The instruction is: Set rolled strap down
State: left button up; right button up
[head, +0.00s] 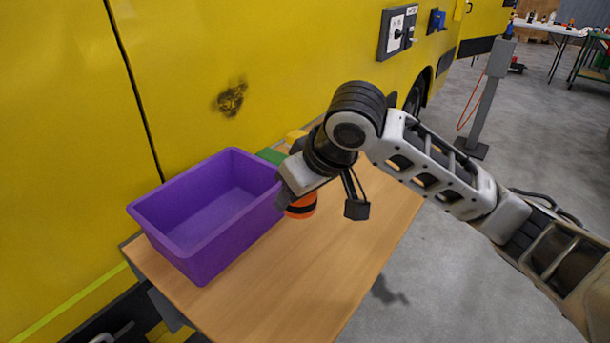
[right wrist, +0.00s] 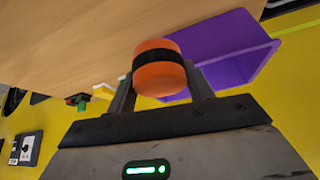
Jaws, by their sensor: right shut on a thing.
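The rolled strap (right wrist: 158,72) is an orange roll with a black band around it. In the right wrist view it sits between the two fingers of my right gripper (right wrist: 160,92), which is shut on it. In the head view the strap (head: 301,207) shows partly below my right gripper (head: 288,200), close to the right side of the purple bin. The gripper hides much of it. I cannot tell whether the strap touches the table (head: 312,275). My left gripper is not in view.
The empty-looking purple bin (head: 203,252) stands on the left part of the table, also in the right wrist view (right wrist: 240,52). Green (head: 270,156) and yellow (head: 296,136) items lie behind my gripper. A yellow vehicle (head: 200,90) borders the table. The table's front right is clear.

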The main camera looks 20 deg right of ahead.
jog(key=w+d+f, duration=0.2)
jog(key=w+f, duration=0.1)
jog(key=w+d+f, duration=0.3)
jog(key=w, duration=0.1)
jog(key=w+d+f, duration=0.2)
jog(key=w+f, duration=0.1)
jog(key=shift+w+d, duration=0.35)
jog(key=shift+w+d+f, duration=0.15)
jog(key=shift+w+f, duration=0.05)
jog(key=shift+f, duration=0.15)
notch_tip(320, 180, down, 3)
jog(key=shift+r, duration=0.1)
jog(key=shift+f, duration=0.2)
jog(key=o, duration=1.1)
